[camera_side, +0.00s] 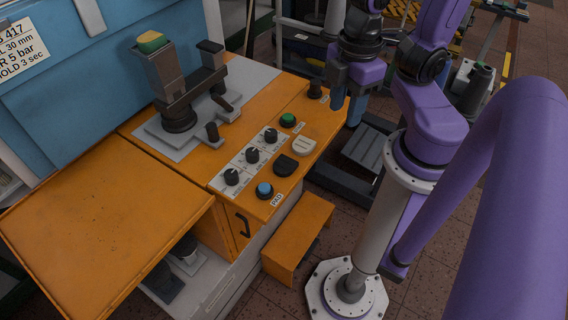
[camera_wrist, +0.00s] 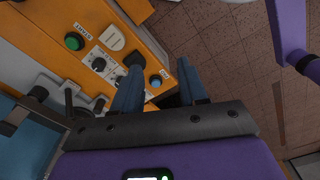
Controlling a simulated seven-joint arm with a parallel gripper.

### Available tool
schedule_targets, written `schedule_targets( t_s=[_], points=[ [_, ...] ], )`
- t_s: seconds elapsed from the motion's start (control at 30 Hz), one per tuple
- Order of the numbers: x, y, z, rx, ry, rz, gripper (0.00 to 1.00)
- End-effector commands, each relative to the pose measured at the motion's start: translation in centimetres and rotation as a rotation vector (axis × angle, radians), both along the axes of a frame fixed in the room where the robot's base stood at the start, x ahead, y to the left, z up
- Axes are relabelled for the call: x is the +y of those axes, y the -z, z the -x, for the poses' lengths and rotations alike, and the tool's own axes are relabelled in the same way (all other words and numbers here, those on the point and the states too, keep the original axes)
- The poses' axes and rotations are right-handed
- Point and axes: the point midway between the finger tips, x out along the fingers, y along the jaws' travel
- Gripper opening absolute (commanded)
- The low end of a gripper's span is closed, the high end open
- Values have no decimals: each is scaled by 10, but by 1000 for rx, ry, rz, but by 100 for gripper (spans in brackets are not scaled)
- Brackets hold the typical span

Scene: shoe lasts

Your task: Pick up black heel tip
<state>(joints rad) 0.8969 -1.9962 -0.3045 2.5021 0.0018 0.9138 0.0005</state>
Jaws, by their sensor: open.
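The black heel tip (camera_side: 285,165) is a small D-shaped piece lying on the orange control panel, between the row of knobs and the panel's front edge. In the wrist view the black heel tip (camera_wrist: 133,58) is partly hidden behind the left finger. My gripper (camera_side: 348,106) is open and empty, up and to the right of the heel tip in the side view, well apart from it. In the wrist view my gripper (camera_wrist: 160,68) shows two blue fingers spread wide.
A cream heel tip (camera_side: 304,146) lies close beside the black one. Black knobs (camera_side: 252,155), a green button (camera_side: 288,120) and a blue button (camera_side: 264,190) stand up from the panel. A clamp fixture (camera_side: 180,85) stands behind. The orange shelf (camera_side: 105,235) at left is clear.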

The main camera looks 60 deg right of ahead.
Motion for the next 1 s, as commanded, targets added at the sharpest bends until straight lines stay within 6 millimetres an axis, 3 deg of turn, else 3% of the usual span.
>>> schedule_targets(
  t_s=[0.13, 0.2, 0.23, 0.57, 0.67, 0.77, 1.0],
  points=[
    [0, 0, 0, 0, 0, 0, 46],
    [0, 0, 0, 0, 0, 0, 69],
    [0, 0, 0, 0, 0, 0, 72],
    [0, 1, -1, -8, -39, 6, 72],
    [0, 4, -5, -37, -180, 29, 72],
    [2, 9, -11, -88, -440, 73, 72],
    [15, 20, -30, -203, -1228, 234, 72]
  ],
)
